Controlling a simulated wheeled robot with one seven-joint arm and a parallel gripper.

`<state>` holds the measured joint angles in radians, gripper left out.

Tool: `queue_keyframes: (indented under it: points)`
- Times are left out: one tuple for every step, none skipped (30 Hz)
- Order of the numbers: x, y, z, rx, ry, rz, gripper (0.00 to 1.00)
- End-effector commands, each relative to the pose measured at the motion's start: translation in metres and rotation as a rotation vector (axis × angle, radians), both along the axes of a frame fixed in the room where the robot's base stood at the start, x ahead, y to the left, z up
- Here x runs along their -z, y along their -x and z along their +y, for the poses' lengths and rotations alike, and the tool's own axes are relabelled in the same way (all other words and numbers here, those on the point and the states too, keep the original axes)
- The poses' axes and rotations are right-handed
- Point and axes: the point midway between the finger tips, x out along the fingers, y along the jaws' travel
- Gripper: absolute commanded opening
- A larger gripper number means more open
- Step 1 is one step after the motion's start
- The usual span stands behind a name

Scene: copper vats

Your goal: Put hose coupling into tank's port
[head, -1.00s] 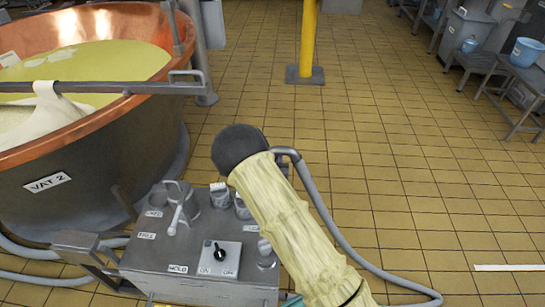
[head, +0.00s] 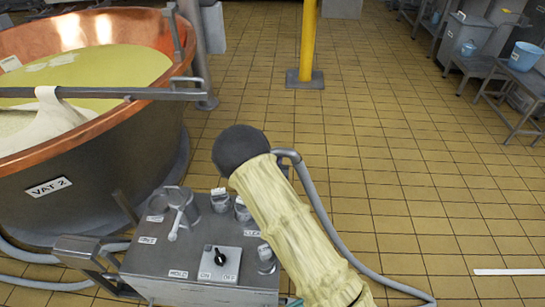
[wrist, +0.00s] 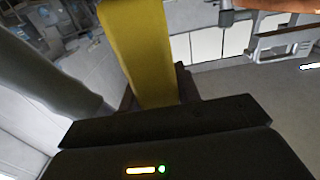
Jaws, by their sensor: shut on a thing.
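In the wrist view my gripper (wrist: 155,90) is shut on a yellow piece, which I take to be the hose coupling (wrist: 140,50). The piece stands out beyond the dark jaws, and its far end is cut off by the top edge. In the head view my sleeved arm hides the gripper and the coupling. A grey hose (head: 316,198) shows behind my arm and curves down to the right. A grey metal tank (head: 155,262), box-shaped, stands left of my arm. Its top has several fittings, including one at the back (head: 220,199); I cannot tell which is the port.
A copper-rimmed vat (head: 90,200) marked VAT 2 stands at the left, with grey hoses (head: 40,283) on the floor below. A yellow post (head: 308,40) stands at the back. Benches with a blue bucket (head: 525,56) are at the right. The tiled floor between is open.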

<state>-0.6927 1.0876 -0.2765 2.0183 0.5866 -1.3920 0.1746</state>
Motion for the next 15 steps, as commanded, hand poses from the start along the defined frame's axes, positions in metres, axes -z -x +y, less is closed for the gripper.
queue_keyframes:
  points:
    - [-0.005,-0.001,0.0,0.0,-0.001,-0.004,0.05]
    - [-0.006,-0.001,0.0,0.0,-0.001,-0.004,0.05]
    - [-0.007,-0.001,0.0,0.0,-0.001,-0.004,0.05]
    - [-0.009,-0.001,0.0,0.0,-0.001,-0.004,0.05]
    - [-0.01,0.0,0.0,0.0,-0.001,-0.004,0.05]
    - [-0.011,0.0,0.0,0.0,-0.001,-0.004,0.05]
    - [-0.012,0.0,0.0,0.0,-0.001,-0.004,0.05]
    - [-0.013,0.0,0.0,0.0,-0.001,-0.003,0.05]
    - [-0.015,0.0,0.0,0.0,-0.001,-0.003,0.05]
    - [-0.016,0.0,0.0,0.0,-0.001,-0.003,0.05]
    - [-0.017,0.0,0.0,0.0,-0.001,-0.003,0.05]
    - [-0.018,0.0,0.0,0.0,-0.001,-0.003,0.05]
    - [-0.019,0.0,0.0,0.0,-0.001,-0.003,0.05]
    - [-0.02,0.0,0.0,0.0,-0.001,-0.003,0.05]
    - [-0.022,0.0,0.0,0.0,-0.001,-0.003,0.05]
